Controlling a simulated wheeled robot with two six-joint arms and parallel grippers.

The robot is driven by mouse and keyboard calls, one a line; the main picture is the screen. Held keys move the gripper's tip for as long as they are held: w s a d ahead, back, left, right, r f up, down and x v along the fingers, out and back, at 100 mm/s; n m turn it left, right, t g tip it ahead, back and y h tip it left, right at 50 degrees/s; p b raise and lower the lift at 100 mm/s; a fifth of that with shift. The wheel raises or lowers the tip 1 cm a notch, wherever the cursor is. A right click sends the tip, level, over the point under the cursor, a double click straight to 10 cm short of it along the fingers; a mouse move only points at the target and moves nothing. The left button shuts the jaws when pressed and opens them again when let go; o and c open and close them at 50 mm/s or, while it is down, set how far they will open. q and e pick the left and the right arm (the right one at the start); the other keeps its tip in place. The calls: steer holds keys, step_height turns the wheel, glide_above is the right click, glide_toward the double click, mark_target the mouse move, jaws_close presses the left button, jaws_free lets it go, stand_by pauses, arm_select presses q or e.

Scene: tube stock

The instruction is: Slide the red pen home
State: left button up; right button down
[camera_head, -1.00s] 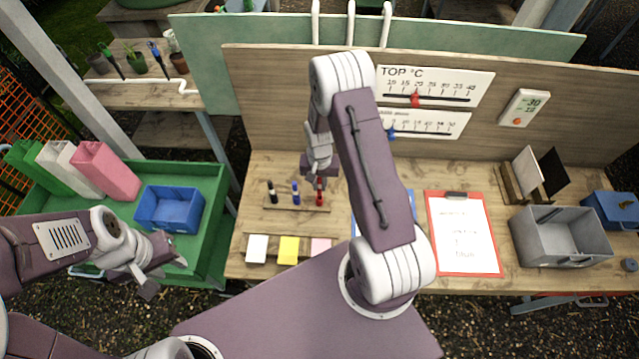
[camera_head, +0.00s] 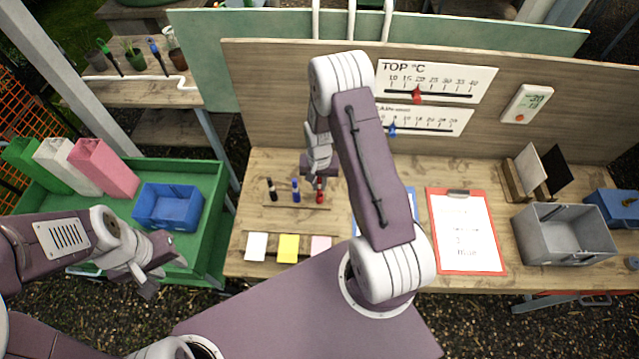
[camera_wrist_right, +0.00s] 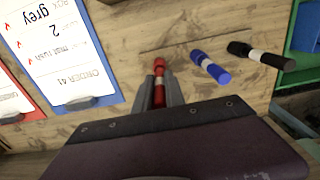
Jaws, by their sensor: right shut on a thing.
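The red pen (camera_head: 320,190) stands at the right end of a row of pens on the workbench, at a low wooden strip (camera_head: 298,207). My right gripper (camera_wrist_right: 160,92) is shut on it, one grey finger on each side in the right wrist view, where the red pen (camera_wrist_right: 159,68) pokes out between them. The blue pen (camera_head: 296,190) and the black pen (camera_head: 272,188) stand beside it, apart from the fingers. The red pen's lower end is hidden, so its depth is unclear. My left gripper (camera_head: 162,272) is open and empty by the green tray's front edge.
White, yellow and pink cards (camera_head: 288,248) lie in front of the pens. A blue clipboard (camera_wrist_right: 70,50) lies beside them, and a red clipboard (camera_head: 465,230) farther right. A grey bin (camera_head: 563,235) stands at right. A blue bin (camera_head: 168,208) sits in the green tray (camera_head: 215,225).

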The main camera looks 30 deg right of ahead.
mark_target(320, 189)
steer(key=shift+f+b, duration=1.25)
steer(key=shift+f, duration=0.3)
steer(key=c, duration=1.3)
jaws_free()
steer(key=shift+r, duration=0.15)
steer(key=shift+r, duration=0.35)
step_height(320, 189, up, 7)
steer(key=shift+r+b, duration=0.2)
steer(key=shift+b, duration=0.8)
steer(key=shift+r, duration=0.4)
steer(key=shift+f, duration=0.15)
